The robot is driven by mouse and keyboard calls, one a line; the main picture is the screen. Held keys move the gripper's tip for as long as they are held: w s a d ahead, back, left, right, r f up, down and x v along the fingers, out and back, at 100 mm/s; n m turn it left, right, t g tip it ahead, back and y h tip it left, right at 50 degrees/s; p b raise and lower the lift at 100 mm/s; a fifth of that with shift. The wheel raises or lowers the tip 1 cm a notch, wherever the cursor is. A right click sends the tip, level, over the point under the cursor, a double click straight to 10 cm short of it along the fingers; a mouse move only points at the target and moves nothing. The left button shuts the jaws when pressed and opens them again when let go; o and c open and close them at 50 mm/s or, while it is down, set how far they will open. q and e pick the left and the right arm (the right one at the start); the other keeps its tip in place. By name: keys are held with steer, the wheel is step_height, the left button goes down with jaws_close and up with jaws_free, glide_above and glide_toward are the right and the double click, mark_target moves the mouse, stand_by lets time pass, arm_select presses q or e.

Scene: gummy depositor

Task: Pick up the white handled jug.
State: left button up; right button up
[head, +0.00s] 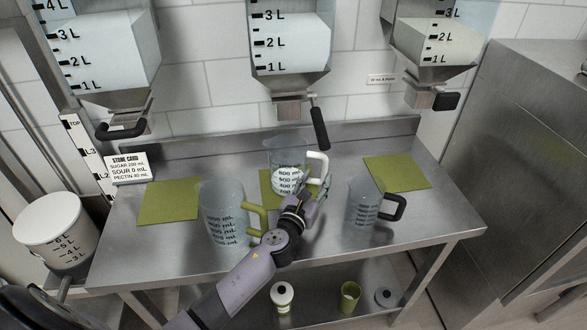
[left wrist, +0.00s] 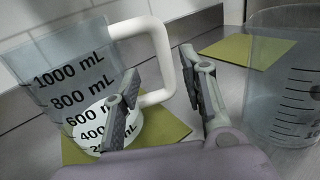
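The white-handled jug (head: 287,151) is clear with black mL marks and stands upright at the middle of the steel table, on a green mat (head: 266,185). Its white handle (head: 318,166) points right. A white patch shows low in the jug; I cannot tell whether it is contents. My left gripper (head: 317,193) is just in front of the handle. In the left wrist view the fingers (left wrist: 160,82) are spread apart, and the handle (left wrist: 163,60) shows between and beyond them. No grip shows. My right gripper is not in view.
A green-handled jug (head: 222,215) stands left of my arm, a black-handled jug (head: 362,210) to the right. Hoppers with levers hang above, the middle lever (head: 319,128) over the white-handled jug. Green mats (head: 168,201) (head: 398,172) lie at both sides. A white bucket (head: 56,235) stands left.

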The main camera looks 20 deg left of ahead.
mark_target(324, 169)
arm_select(q)
steer(key=shift+w+d+r, duration=0.1)
steer(key=shift+w+r, duration=0.1)
steer(key=shift+w, duration=0.35)
steer(key=w, duration=0.4)
steer(key=shift+w+d+r, duration=0.1)
steer(key=shift+w+d, duration=0.1)
steer(key=shift+w, duration=0.05)
steer(key=shift+c, duration=0.5)
jaws_close()
steer(key=shift+r, duration=0.15)
